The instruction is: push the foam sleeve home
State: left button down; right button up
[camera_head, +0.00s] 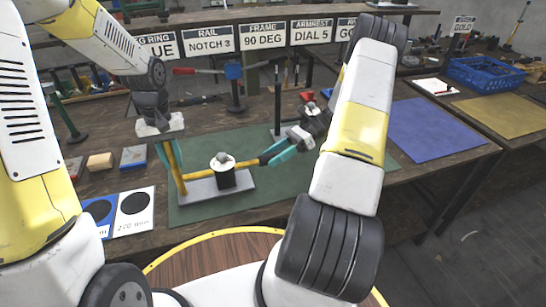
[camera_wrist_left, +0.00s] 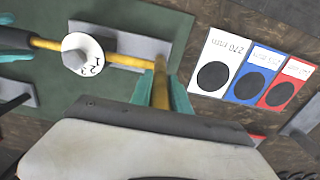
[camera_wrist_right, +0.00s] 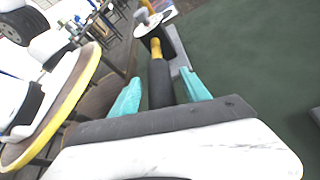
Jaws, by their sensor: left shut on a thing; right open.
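The yellow frame bar (camera_head: 247,164) runs level through a clamp (camera_head: 224,178) with a round white dial, over a grey base plate (camera_head: 203,191). My left gripper (camera_head: 171,152) is shut on the upright yellow tube (camera_head: 178,172) at the bar's left end; the left wrist view shows this tube (camera_wrist_left: 160,94) between its fingers. The black foam sleeve (camera_wrist_right: 160,88) is around the bar's right end, with yellow tube (camera_wrist_right: 155,48) showing beyond it. My right gripper (camera_wrist_right: 160,93) is open, its teal fingers on either side of the sleeve. The fingers partly hide the sleeve in the head view.
A green mat (camera_head: 270,190) lies under the work. White and blue cards (camera_head: 134,208) with black discs lie at the left. Label signs (camera_head: 264,41) and tool stands line the back. A blue mat (camera_head: 425,128) and a blue basket (camera_head: 490,72) are at the right.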

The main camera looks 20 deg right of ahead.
jog(key=shift+a, duration=0.15)
jog(key=shift+c, duration=0.2)
grip_shut()
dwell(1.2)
